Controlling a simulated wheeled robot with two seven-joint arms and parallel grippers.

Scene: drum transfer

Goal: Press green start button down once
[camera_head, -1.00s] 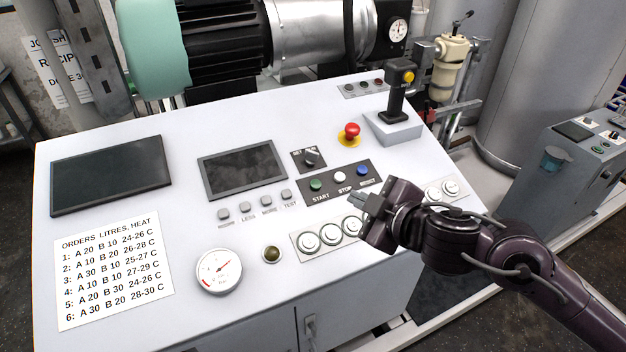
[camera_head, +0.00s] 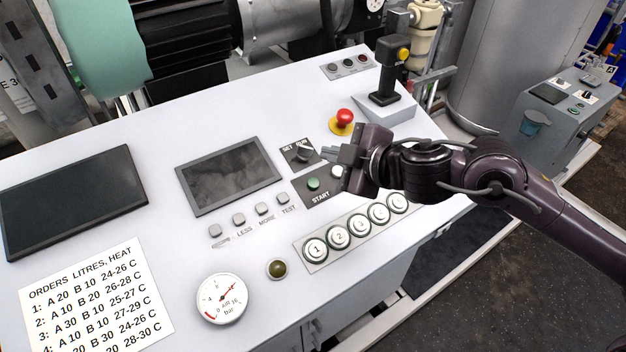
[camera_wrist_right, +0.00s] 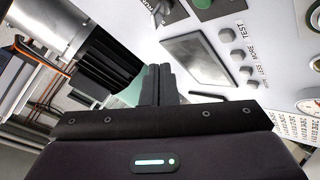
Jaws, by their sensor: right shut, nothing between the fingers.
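The green start button (camera_head: 313,184) sits on a dark plate above the word START on the white console (camera_head: 110,150). It also shows at the top edge of the right wrist view (camera_wrist_right: 203,3). My right gripper (camera_head: 326,152) is shut and empty, with its fingertips above and slightly right of the green button in the head view, beside the SET knob (camera_head: 303,152). The fingers look apart from the button. The gripper body covers the right part of the button plate, and the white stop button (camera_head: 337,171) is partly hidden. My left gripper is not in view.
A red emergency button (camera_head: 344,117) and a joystick (camera_head: 386,80) stand behind the gripper. Numbered round buttons (camera_head: 339,238) lie in front of it. A dark screen (camera_head: 229,175), small grey buttons (camera_head: 238,220) and a gauge (camera_head: 221,298) are to the left.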

